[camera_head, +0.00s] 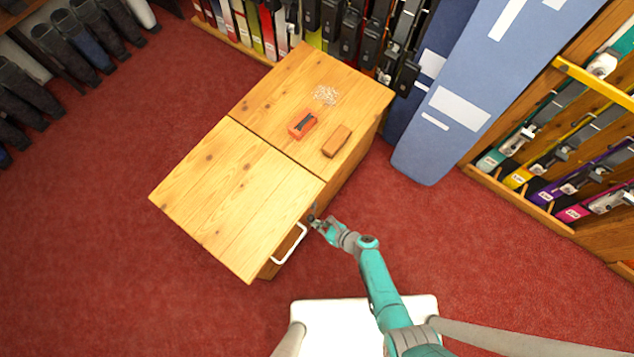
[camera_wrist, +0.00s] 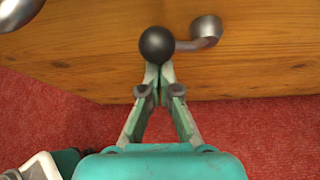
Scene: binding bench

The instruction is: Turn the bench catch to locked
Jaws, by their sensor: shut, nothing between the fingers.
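The bench catch shows in the wrist view as a black ball knob (camera_wrist: 157,45) on a short metal lever (camera_wrist: 206,32) against the bench's wooden side. The lever's metal end is right of the knob. My gripper (camera_wrist: 152,82) is shut and empty, with its fingertips right at the knob's lower edge; I cannot tell whether they touch it. In the head view my gripper (camera_head: 318,223) is at the side of the wooden bench (camera_head: 232,190), by the small dark catch (camera_head: 311,217), which it partly hides.
A white bar handle (camera_head: 292,245) is on the same bench side, left of the catch. An orange item (camera_head: 302,124), a brown block (camera_head: 337,141) and pale scraps (camera_head: 326,95) lie on the bench top. Red carpet (camera_head: 490,255) is clear to the right.

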